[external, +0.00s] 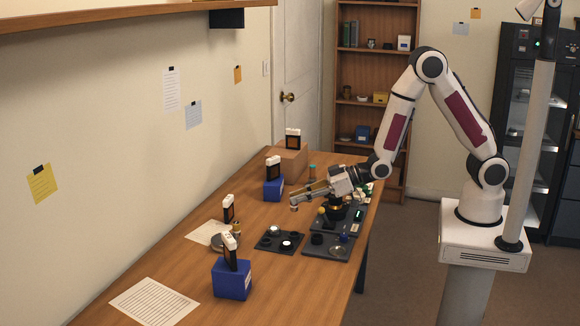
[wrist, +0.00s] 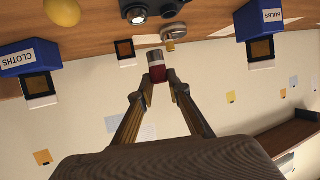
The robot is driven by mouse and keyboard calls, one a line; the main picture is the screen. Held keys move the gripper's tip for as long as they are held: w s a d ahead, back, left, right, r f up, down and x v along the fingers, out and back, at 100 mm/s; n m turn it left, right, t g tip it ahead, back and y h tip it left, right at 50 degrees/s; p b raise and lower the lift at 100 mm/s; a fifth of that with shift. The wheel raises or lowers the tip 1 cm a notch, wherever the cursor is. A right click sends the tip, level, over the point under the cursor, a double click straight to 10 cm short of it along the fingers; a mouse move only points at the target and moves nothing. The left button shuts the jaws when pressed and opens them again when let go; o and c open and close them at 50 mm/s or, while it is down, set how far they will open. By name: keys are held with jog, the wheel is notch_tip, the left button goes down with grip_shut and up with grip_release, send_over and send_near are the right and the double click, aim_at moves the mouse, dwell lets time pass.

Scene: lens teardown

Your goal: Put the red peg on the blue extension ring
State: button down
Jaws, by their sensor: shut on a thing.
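My gripper (wrist: 158,80) is shut on a small cylinder with a dark red end and a silver-white end, which looks like the red peg (wrist: 157,71). In the external view my gripper (external: 296,200) reaches out left over the table, with the held piece above the surface and apart from the trays. A small blue piece (external: 343,238), possibly the blue extension ring, sits on the front right dark tray (external: 318,254). It is too small to tell its shape. I cannot make it out in the wrist view.
A dark tray with round parts (external: 267,245) lies to the left. Blue boxes (external: 232,281) (external: 273,190) and a silver dish (wrist: 174,39) stand nearby. The left front of the table is mostly clear beside a paper sheet (external: 154,303).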

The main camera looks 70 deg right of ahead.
jog(key=w+d+r+m+h, duration=0.1)
jog(key=w+d+m+h, duration=0.15)
jog(key=d, duration=1.15)
jog(key=w+d+m+h, duration=0.1)
jog(key=d+m+h, duration=0.2)
jog(key=d, duration=1.1)
jog(key=s+d+r+m+h, duration=0.1)
jog(key=s+d, duration=0.3)
jog(key=d, duration=0.9)
jog(key=s+d+r+m+h, duration=0.1)
jog(key=s+d+h, duration=0.3)
jog(key=d, duration=1)
jog(key=shift+m+g, duration=0.3)
jog(key=shift+m, duration=0.45)
jog(key=shift+f, duration=0.1)
jog(key=shift+f, duration=2.9)
